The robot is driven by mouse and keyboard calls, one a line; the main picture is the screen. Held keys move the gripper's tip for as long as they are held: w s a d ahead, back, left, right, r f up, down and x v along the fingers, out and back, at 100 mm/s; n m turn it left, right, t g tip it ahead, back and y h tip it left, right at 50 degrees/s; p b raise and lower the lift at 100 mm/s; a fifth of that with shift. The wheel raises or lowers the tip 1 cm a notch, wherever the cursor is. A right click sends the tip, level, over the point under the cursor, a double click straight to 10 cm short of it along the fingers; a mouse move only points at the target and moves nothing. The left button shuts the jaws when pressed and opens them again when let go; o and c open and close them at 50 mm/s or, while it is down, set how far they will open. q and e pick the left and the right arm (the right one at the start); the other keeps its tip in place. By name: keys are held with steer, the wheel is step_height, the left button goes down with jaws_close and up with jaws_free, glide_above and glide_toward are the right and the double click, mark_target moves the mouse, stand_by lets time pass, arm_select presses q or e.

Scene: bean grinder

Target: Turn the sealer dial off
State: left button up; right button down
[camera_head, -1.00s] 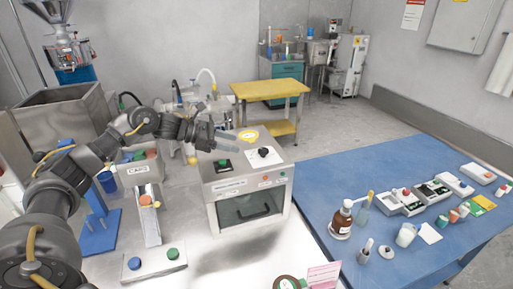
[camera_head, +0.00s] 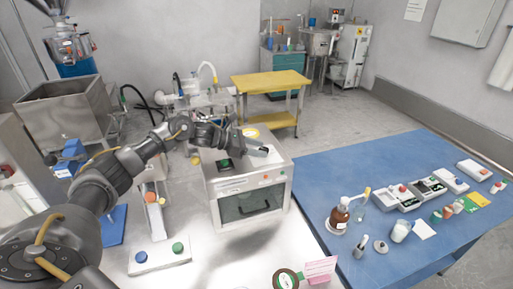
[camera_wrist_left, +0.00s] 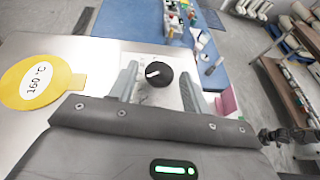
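The sealer (camera_head: 250,203) is a metal box with a dark front window and a handle, standing on the steel bench. Its black dial (camera_wrist_left: 158,73) with a white pointer mark sits on a white plate on the top face. My left gripper (camera_head: 258,150) is over the sealer's top and hides the dial in the head view. In the left wrist view the gripper's two grey fingers (camera_wrist_left: 157,80) are apart, one on each side of the dial; I cannot tell whether they touch it.
A button panel (camera_head: 160,256) is on the bench at front left. A blue table (camera_head: 345,172) with bottles and small devices stands to the right.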

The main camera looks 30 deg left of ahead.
arm_select(q)
steer(key=c, duration=0.8)
steer(key=shift+o, duration=0.2)
steer(key=shift+s+d+f+n+t+y+b, duration=0.1)
steer(key=shift+s+f+n+t+y+b, duration=0.1)
steer(key=shift+n+t+y+b, duration=0.45)
steer(key=n+t+y+b, duration=0.2)
steer(key=n+y+b, duration=0.1)
steer(key=shift+s+d+r+n, duration=0.15)
steer(key=shift+d+n, duration=0.1)
steer(key=shift+d, duration=0.15)
steer(key=shift+d+n+t+y+b, duration=0.2)
steer(key=shift+n+t+y+b, duration=0.25)
steer(key=shift+n+y, duration=0.6)
steer(key=shift+s+d+r+n+t+y, duration=0.1)
steer(key=shift+n+t+y, duration=0.05)
steer(key=shift+n+y, duration=0.3)
steer(key=shift+d+n+t+y, duration=0.15)
steer(key=shift+n+y, duration=0.15)
steer(key=shift+y, duration=0.25)
steer(key=shift+d+n+y, duration=0.15)
steer(key=shift+n+y, duration=1.45)
steer(key=shift+y, duration=0.2)
steer(key=shift+n+y, duration=0.3)
steer(key=shift+y, duration=0.1)
